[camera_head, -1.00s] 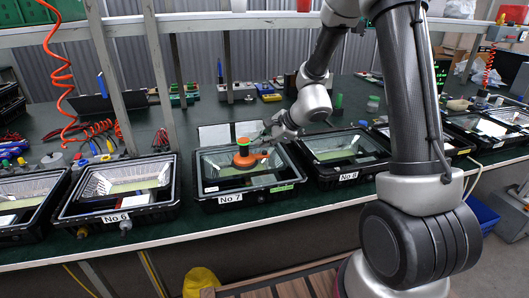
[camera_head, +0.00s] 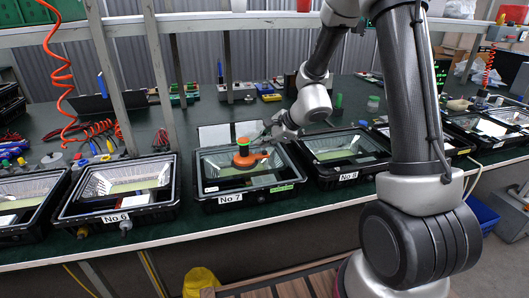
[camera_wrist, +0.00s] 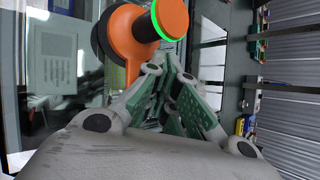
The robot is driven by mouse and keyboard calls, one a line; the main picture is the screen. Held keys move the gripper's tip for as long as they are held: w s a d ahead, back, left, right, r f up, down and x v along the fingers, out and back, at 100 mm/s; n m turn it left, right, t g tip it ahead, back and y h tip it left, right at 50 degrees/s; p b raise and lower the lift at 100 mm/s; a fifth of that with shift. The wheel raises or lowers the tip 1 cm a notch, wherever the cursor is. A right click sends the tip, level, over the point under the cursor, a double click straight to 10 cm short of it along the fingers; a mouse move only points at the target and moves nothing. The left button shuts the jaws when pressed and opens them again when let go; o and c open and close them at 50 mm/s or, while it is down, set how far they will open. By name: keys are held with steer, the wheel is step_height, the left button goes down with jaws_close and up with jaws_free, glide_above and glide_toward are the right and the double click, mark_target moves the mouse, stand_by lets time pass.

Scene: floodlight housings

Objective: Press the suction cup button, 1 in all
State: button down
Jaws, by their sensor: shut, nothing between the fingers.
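The suction cup (camera_head: 244,160) is orange with a dark round base. It stands on the glass of the housing marked No 7 (camera_head: 199,187). Its button has a bright green ring at the top end of the orange handle (camera_head: 243,142). In the wrist view the suction cup (camera_wrist: 125,35) is at the top, with the green-ringed end (camera_wrist: 168,20) beyond my fingers. My gripper (camera_head: 266,136) is just right of the suction cup's top in the head view. In the wrist view my gripper (camera_wrist: 175,75) has its fingers together and empty. A small gap to the cup seems to show; contact cannot be told.
Housing No 6 (camera_head: 66,212) stands to the left and housing No 8 (camera_head: 384,169) to the right. A red coiled hose (camera_head: 62,75) hangs at the left. Rack posts (camera_head: 158,70) rise behind the housings. The green bench top (camera_head: 185,150) has some clear room behind them.

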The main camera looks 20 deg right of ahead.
mark_target(263, 155)
steer(key=shift+f, duration=0.15)
steer(key=shift+f, duration=0.25)
steer(key=shift+f, duration=0.45)
stand_by(0.8)
stand_by(0.3)
steer(key=shift+r, duration=0.9)
step_height(263, 155, up, 5)
stand_by(0.3)
stand_by(0.5)
